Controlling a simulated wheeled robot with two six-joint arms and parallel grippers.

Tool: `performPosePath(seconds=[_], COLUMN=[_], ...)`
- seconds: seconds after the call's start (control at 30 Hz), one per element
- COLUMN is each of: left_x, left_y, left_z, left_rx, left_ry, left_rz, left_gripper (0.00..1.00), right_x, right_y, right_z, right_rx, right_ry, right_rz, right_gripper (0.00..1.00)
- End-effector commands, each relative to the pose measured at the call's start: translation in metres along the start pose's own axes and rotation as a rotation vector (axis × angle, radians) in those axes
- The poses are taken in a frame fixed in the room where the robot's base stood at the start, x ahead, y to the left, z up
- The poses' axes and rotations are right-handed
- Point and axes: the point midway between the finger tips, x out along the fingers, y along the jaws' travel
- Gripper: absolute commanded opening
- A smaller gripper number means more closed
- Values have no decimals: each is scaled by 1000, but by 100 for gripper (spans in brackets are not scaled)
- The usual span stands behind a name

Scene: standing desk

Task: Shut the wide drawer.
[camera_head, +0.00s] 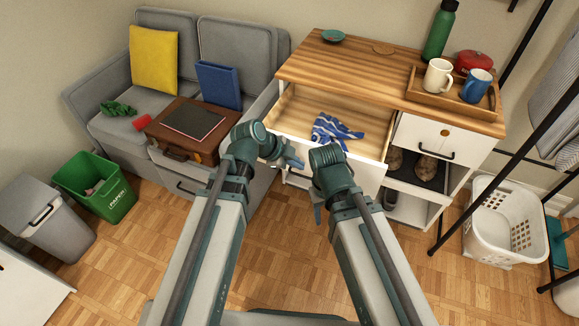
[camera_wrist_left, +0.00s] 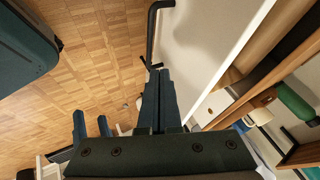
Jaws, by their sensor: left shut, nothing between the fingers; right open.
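The wide drawer (camera_head: 365,177) under the wooden top is pulled out. A blue-and-white striped cloth (camera_head: 333,130) lies inside it. My left gripper (camera_head: 296,164) is shut and empty at the left part of the drawer's front. In the left wrist view its closed fingertips (camera_wrist_left: 158,72) are close to the white drawer front (camera_wrist_left: 200,45), beside the black handle (camera_wrist_left: 153,35); I cannot tell whether they touch. My right gripper (camera_head: 318,208) is open, lower and in front of the drawer. My arms hide part of the front and handle in the head view.
A small closed drawer (camera_head: 438,138) is to the right, above an open shelf with shoes. A tray (camera_head: 470,103) with mugs stands on the wooden top. A sofa (camera_head: 235,45) with a brown case is at left. A white basket (camera_head: 500,220) and black rack stand right.

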Motion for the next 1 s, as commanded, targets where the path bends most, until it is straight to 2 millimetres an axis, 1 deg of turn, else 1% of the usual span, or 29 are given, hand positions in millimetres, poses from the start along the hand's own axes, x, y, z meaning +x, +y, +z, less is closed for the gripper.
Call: performPosePath(seconds=[0.03, 0.1, 0.2, 0.4, 0.83, 0.93, 1.0], left_x=[7, 10, 14, 19, 20, 25, 31], left_y=[-8, -19, -28, -35, -38, -47, -58], left_z=[1, 0, 0, 0, 0, 0, 0], left_rx=[1, 1, 1, 0, 0, 0, 1], left_ry=[0, 0, 0, 0, 0, 0, 1], left_rz=[0, 0, 0, 0, 0, 0, 0], left_gripper=[0, 0, 0, 0, 0, 0, 0], right_x=[2, 0, 0, 0, 0, 0, 0], right_y=[0, 0, 0, 0, 0, 0, 0], right_z=[0, 0, 0, 0, 0, 0, 0], right_rx=[0, 0, 0, 0, 0, 0, 0], right_ry=[0, 0, 0, 0, 0, 0, 0], right_rz=[0, 0, 0, 0, 0, 0, 0], right_gripper=[50, 50, 50, 50, 50, 50, 50])
